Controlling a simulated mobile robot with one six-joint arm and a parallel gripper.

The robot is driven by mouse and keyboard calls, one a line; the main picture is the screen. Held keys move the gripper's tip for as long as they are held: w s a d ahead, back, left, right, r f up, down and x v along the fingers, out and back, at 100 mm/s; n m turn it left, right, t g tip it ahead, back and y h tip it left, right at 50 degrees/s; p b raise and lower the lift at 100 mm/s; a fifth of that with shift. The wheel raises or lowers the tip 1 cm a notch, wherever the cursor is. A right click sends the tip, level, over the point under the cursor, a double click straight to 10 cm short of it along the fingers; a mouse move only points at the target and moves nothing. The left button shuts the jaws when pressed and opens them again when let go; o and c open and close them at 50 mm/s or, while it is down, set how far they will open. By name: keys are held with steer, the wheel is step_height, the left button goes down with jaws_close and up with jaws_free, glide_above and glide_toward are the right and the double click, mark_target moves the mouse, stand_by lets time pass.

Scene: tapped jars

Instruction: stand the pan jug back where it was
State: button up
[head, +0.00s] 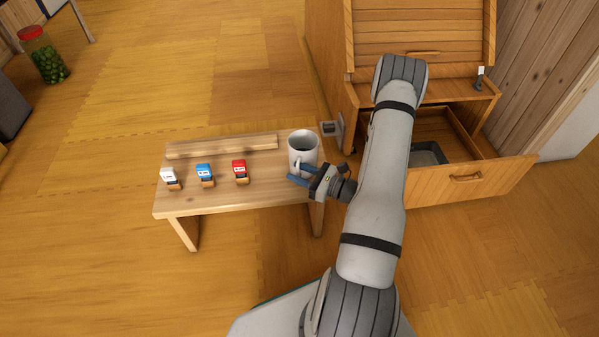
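A white jug (303,143) with a handle is at the right end of the low wooden table (232,199). It is upright, with its open mouth showing. Its handle faces the front, toward my gripper. My gripper (299,177) has blue fingers, which are at the jug's handle, low on its front side. The fingers are a little apart with the handle about between them. I cannot tell whether they press on it. I also cannot tell whether the jug's base rests on the table or is slightly above it.
White (169,177), blue (204,171) and red (239,168) tapped blocks stand in a row on the table, left of the jug. A wooden rail (222,146) lies behind them. A wooden cabinet (470,107) with an open drawer (470,178) stands to the right. A green-filled jar (43,58) is far left.

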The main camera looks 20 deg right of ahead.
steer(key=shift+s+d, duration=0.1)
steer(key=shift+d, duration=0.05)
steer(key=v, duration=0.7)
steer(key=shift+s+d, duration=0.2)
steer(key=shift+s, duration=0.05)
stand_by(1.3)
stand_by(0.3)
steer(key=p+v, duration=0.2)
steer(key=v, duration=0.6)
steer(key=shift+a, duration=0.1)
